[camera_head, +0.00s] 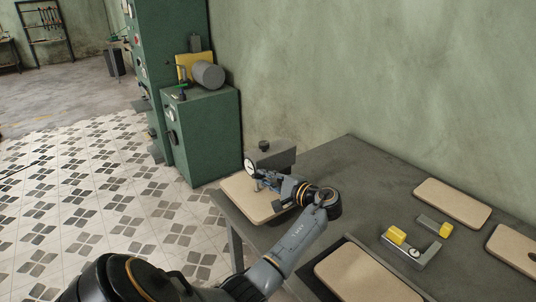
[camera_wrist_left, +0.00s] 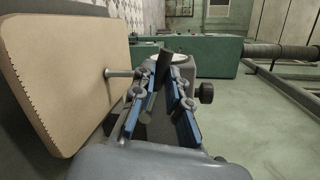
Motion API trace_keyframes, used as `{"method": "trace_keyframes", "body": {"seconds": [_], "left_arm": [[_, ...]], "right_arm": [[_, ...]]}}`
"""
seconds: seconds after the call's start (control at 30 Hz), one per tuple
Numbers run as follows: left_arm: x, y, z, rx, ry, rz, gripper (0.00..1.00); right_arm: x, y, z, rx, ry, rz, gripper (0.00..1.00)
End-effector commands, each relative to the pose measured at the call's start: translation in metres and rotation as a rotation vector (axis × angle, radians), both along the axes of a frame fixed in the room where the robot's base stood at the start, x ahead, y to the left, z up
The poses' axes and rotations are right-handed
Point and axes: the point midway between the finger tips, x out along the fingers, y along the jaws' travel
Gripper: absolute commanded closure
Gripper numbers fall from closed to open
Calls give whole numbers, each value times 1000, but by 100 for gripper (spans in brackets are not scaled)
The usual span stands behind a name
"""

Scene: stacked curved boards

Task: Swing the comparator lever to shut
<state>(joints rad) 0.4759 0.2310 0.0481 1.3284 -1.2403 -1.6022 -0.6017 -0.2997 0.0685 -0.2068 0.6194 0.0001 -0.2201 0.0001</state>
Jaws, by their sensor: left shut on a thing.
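The comparator (camera_head: 276,158) is a grey block with a round white dial and a dark knob. It stands over a tan board (camera_head: 240,201) at the table's far left corner. My left gripper (camera_head: 262,185) is at its near side, low beside the dial. In the left wrist view, the blue-padded fingers (camera_wrist_left: 163,98) are shut on a dark, flat, upright bar that looks like the lever (camera_wrist_left: 158,72). The white dial (camera_wrist_left: 181,58) shows just behind it, with a black knob (camera_wrist_left: 206,92) to the right. The lever is mostly hidden in the head view. My right gripper is not in view.
A metal pin (camera_wrist_left: 120,72) is beside the left finger. A green cabinet (camera_head: 208,130) stands behind.

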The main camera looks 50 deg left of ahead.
Motion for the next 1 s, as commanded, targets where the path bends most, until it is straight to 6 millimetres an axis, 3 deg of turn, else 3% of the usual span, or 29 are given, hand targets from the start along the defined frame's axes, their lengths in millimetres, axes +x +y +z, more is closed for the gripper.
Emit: {"method": "trace_keyframes", "body": {"seconds": [0.4,0.43,0.5,0.83,1.0], "left_arm": [[0,0,-1,-2,-12,-2,100],[0,0,-1,-2,-12,-2,84],[0,0,-1,-2,-12,-2,76],[1,-3,0,-1,-10,-2,76],[3,-25,2,-4,-11,-4,76]], "right_arm": [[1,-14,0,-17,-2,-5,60],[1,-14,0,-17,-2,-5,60],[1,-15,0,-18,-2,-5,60],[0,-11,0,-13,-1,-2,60],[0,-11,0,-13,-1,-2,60]]}}
